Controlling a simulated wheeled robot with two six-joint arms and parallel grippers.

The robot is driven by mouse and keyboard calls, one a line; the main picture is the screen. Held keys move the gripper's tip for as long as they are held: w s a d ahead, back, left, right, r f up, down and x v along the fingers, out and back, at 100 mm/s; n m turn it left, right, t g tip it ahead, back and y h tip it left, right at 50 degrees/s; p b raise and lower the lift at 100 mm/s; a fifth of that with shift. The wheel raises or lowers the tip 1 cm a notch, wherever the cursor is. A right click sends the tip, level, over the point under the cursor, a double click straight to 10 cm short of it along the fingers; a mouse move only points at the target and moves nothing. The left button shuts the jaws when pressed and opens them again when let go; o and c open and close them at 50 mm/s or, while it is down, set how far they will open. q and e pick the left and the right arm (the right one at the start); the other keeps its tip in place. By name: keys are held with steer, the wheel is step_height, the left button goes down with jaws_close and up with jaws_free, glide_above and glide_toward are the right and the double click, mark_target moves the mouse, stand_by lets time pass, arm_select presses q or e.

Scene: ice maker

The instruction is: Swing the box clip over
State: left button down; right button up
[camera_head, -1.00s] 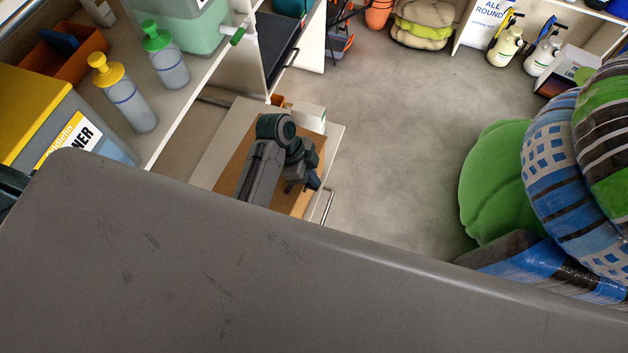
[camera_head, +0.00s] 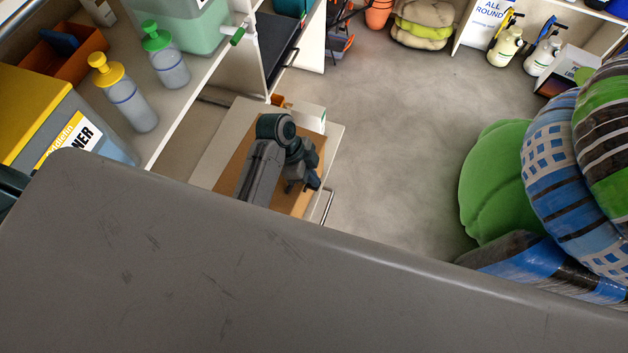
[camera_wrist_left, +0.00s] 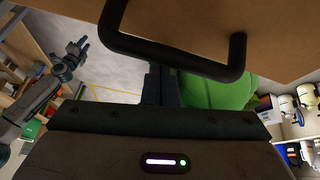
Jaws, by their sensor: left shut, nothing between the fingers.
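My left gripper (camera_head: 303,184) is small and partly hidden by its own arm in the head view, above a brown panel (camera_head: 232,160). In the left wrist view its two dark fingers (camera_wrist_left: 161,84) are together with nothing between them. A thick black curved bar (camera_wrist_left: 176,58) on a tan panel (camera_wrist_left: 215,25) crosses close by in that view; I cannot tell if the fingers touch it. Another arm of mine, with a gripper (camera_wrist_left: 77,48) at its end, shows at the left there, too small to read its jaws. I cannot make out the box clip for certain.
A large scratched grey surface (camera_head: 220,270) blocks the lower head view. A shelf at the left holds a yellow-topped bottle (camera_head: 135,105), a green-topped bottle (camera_head: 168,68) and a yellow-lidded box (camera_head: 30,115). Cushions (camera_head: 495,185) lie at the right. The concrete floor (camera_head: 400,130) between is clear.

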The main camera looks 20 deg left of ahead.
arm_select(q)
steer(key=shift+f, duration=0.1)
stand_by(0.6)
steer(key=shift+b+x, duration=0.35)
steer(key=shift+x, duration=1.15)
